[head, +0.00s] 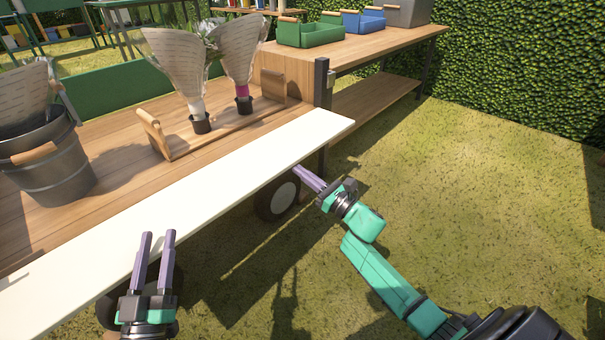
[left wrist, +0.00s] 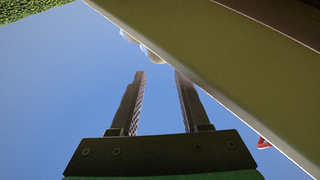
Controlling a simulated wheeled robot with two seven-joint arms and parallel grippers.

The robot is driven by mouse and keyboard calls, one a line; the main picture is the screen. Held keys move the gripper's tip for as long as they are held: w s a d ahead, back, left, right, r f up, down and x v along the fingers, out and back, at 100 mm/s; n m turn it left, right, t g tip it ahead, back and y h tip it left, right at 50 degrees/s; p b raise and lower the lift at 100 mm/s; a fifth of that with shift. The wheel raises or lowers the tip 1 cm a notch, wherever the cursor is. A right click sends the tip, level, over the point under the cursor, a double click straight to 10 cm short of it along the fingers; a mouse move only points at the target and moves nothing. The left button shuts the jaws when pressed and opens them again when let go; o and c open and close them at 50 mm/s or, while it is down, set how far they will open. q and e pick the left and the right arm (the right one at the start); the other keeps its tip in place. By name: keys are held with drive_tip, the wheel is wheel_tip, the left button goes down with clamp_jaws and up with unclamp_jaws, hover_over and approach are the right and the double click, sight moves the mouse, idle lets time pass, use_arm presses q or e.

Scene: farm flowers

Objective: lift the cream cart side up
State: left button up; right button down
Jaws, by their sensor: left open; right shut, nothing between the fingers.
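The cream cart side (head: 205,196) is a long flat board along the near edge of the wooden cart bed. Its broad face shows from above, and its exact tilt is hard to tell. My left gripper (head: 158,233) is open and empty at the board's near edge, its fingertips overlapping the board in the head view. In the left wrist view the open fingers (left wrist: 158,72) point up beside the cream cart side (left wrist: 220,60), which crosses at upper right. I cannot tell whether they touch. My right gripper (head: 303,174) is shut and empty, close to the board's right part near its outer edge.
A metal bucket (head: 55,170) and a wooden carrier (head: 200,140) with wrapped bouquets (head: 178,62) stand on the cart bed. A cart wheel (head: 275,202) is below the board. A table (head: 370,45) with green trays (head: 308,33) stands behind. Grass at right is clear.

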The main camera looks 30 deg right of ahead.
use_arm(q)
drive_tip(key=shift+s+d+f, duration=0.1)
drive_tip(key=shift+s+f, duration=0.05)
drive_tip(key=shift+f, duration=0.4)
drive_tip(key=shift+r, duration=0.1)
